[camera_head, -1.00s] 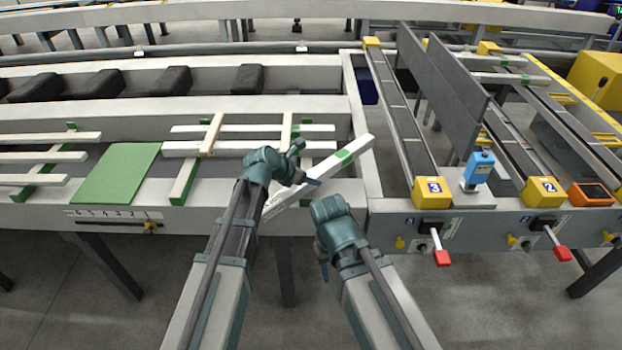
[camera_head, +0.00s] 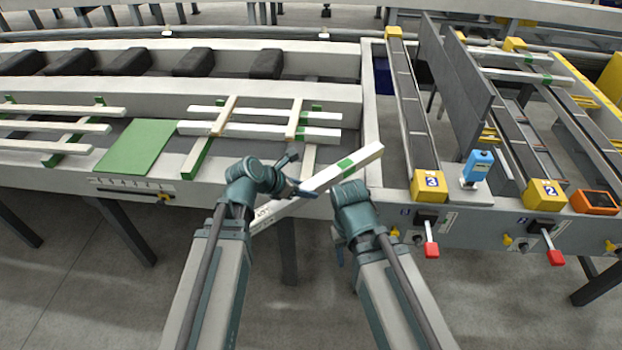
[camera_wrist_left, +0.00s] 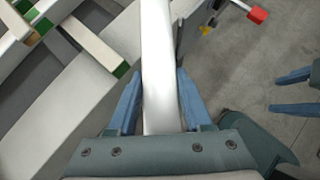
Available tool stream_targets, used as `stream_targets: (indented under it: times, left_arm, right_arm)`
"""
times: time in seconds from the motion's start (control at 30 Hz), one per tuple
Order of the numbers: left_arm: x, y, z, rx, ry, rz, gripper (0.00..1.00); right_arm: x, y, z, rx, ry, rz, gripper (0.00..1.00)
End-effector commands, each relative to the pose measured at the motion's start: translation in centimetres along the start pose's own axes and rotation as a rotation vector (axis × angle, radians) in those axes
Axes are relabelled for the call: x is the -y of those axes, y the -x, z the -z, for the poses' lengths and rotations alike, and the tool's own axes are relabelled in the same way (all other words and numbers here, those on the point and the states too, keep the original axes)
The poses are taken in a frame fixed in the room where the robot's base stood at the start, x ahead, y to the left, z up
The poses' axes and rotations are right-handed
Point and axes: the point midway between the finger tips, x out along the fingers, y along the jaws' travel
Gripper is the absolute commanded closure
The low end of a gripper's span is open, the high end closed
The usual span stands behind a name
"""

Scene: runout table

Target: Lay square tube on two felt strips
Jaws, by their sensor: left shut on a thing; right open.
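The white square tube (camera_head: 325,178), with a green band near its far end, is held slantwise at the table's front edge. My left gripper (camera_head: 306,188) is shut on it; in the left wrist view the tube (camera_wrist_left: 160,60) runs between the blue fingers (camera_wrist_left: 162,103).
A green mat (camera_head: 136,147) and more white tubes (camera_head: 60,127) lie left on the table. To the right stand a conveyor with yellow end block 3 (camera_head: 428,184), upright grey plates (camera_head: 455,85), a blue device (camera_head: 478,165) and red-tipped levers (camera_head: 431,250).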

Motion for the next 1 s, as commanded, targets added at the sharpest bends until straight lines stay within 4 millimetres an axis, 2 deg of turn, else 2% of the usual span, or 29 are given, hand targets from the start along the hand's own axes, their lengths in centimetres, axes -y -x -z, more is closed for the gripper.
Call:
stream_targets:
  times: [0.1, 0.37, 0.47, 0.77, 1.0]
  left_arm:
    - [0.4, 0.7, 0.4, 0.002, 0.000, 0.000, 1.00]
    - [0.6, 1.0, 0.6, 0.002, 0.000, 0.001, 1.00]
    - [0.6, 1.4, 0.3, 0.002, -0.001, 0.001, 1.00]
    - [0.6, 3.7, -2.1, 0.002, -0.001, 0.002, 1.00]
    - [0.6, 3.7, -2.1, 0.002, -0.001, 0.002, 1.00]
  right_arm:
    - [0.0, 0.1, 0.0, 0.000, 0.000, 0.000, 0.50]
    - [0.0, 0.2, 0.0, 0.000, 0.000, 0.000, 0.50]
    - [-0.1, 0.7, 0.0, 0.000, 0.000, 0.000, 0.50]
    - [-0.4, 4.1, -0.2, 0.000, 0.000, 0.000, 0.50]
    - [-0.4, 4.1, -0.2, 0.000, 0.000, 0.000, 0.50]
